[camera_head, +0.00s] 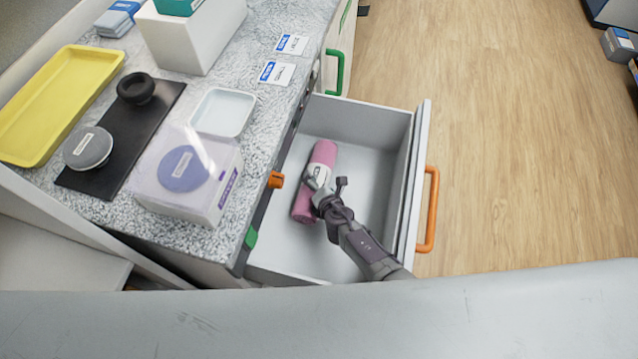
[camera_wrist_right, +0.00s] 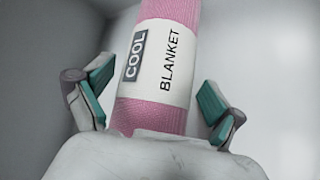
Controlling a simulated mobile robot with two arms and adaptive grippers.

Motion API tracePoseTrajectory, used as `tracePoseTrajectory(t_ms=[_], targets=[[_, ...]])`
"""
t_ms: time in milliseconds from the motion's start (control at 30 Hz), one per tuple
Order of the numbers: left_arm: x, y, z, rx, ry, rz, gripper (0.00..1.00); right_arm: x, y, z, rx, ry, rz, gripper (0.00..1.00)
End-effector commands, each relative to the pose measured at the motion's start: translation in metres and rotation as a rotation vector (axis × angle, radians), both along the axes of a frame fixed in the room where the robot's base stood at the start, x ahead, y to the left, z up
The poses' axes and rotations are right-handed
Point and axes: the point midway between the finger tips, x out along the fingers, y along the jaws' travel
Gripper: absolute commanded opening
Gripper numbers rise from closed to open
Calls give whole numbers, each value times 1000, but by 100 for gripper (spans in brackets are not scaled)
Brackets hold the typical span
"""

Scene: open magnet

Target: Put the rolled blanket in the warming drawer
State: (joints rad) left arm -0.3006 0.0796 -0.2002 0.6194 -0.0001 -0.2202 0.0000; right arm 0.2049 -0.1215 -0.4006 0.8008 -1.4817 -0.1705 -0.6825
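The rolled blanket (camera_head: 324,155) is a pink roll with a white band. It lies in an open drawer (camera_head: 380,150) with an orange handle (camera_head: 430,210). The right wrist view shows its band (camera_wrist_right: 160,65) reading "COOL BLANKET". My right gripper (camera_head: 322,192) is inside the drawer at the roll. In the right wrist view its teal-padded fingers (camera_wrist_right: 156,100) are open, one on each side of the roll, with a visible gap at each. My left gripper is not in view. I cannot tell whether this is the warming drawer, as no drawer name is readable.
The speckled counter (camera_head: 262,40) left of the drawer holds a yellow tray (camera_head: 50,107), a black mat (camera_head: 125,130), a small white tray (camera_head: 222,112), a clear box (camera_head: 190,180) and a white box (camera_head: 195,38). A green handle (camera_head: 336,72) is behind the drawer.

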Motion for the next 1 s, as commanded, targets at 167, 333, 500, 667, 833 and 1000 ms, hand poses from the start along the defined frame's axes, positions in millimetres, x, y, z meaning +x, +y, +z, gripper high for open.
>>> tracePoseTrajectory(t_ms=[167,333,500,667,833,1000], targets=[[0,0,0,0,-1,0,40,0,0,0,0,1,-1,100],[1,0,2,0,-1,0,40,0,0,2,0,0,0,100],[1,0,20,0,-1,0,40,-14,-4,15,-1,2,0,100],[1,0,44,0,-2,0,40,-43,-11,35,-1,2,0,100],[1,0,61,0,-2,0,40,-73,-18,52,-1,2,0,100],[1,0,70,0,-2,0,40,-92,-22,62,0,1,-1,100]])
